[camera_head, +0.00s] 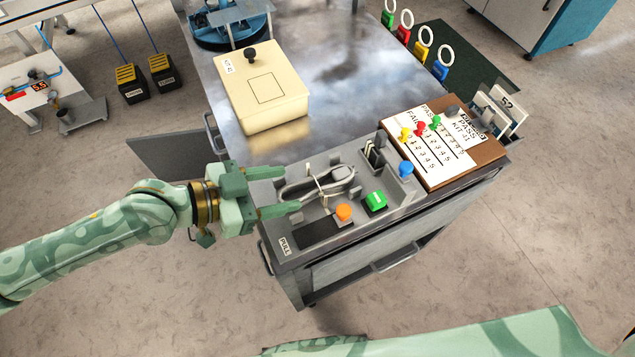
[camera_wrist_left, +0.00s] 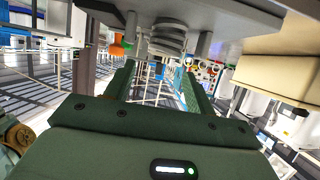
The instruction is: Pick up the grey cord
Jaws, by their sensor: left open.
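The grey cord (camera_head: 337,174) lies in a bundled loop in the grey tray (camera_head: 330,222) on the cart's near end, with a pale tie across its middle. My left gripper (camera_head: 290,190) is at the left edge of the tray, its two fingers open and pointing right towards the cord's left end. In the left wrist view the gripper (camera_wrist_left: 158,75) is open with nothing between its fingers, and the grey cord (camera_wrist_left: 167,40) shows beyond the fingertips. My right gripper is not in view.
In the tray are an orange knob (camera_head: 343,212), a green switch (camera_head: 375,201) and a blue knob (camera_head: 406,168). A cream box (camera_head: 262,90) with a black knob stands behind. A brown board (camera_head: 488,150) with a pegged score sheet is at right.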

